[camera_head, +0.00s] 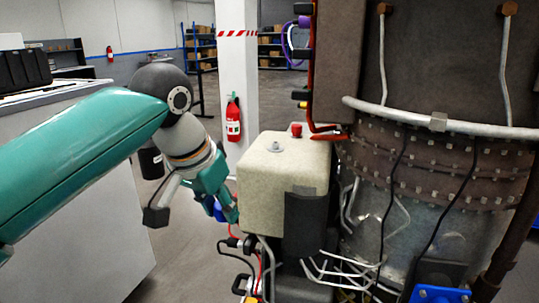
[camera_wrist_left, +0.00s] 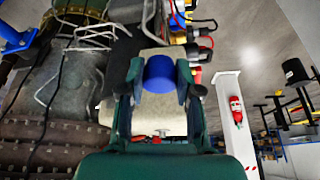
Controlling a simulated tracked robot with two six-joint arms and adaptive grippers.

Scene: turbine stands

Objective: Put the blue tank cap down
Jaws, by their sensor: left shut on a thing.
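The blue tank cap (camera_wrist_left: 160,73) sits between the two fingers of my left gripper (camera_wrist_left: 159,84) in the left wrist view. My left gripper is shut on it. In the head view the left gripper (camera_head: 224,203) is beside the left side of the beige tank (camera_head: 275,195), below its top, and only a bit of the blue cap (camera_head: 219,212) shows behind the fingers. On top of the tank are a bare grey filler neck (camera_head: 275,147) and a small red cap (camera_head: 296,130). My right gripper is in neither view.
The large riveted turbine (camera_head: 440,170) stands to the right of the tank, with bent pipes and cables around it. A white pillar with a fire extinguisher (camera_head: 233,120) stands behind. A grey cabinet (camera_head: 90,225) is at the left, with open floor between it and the tank.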

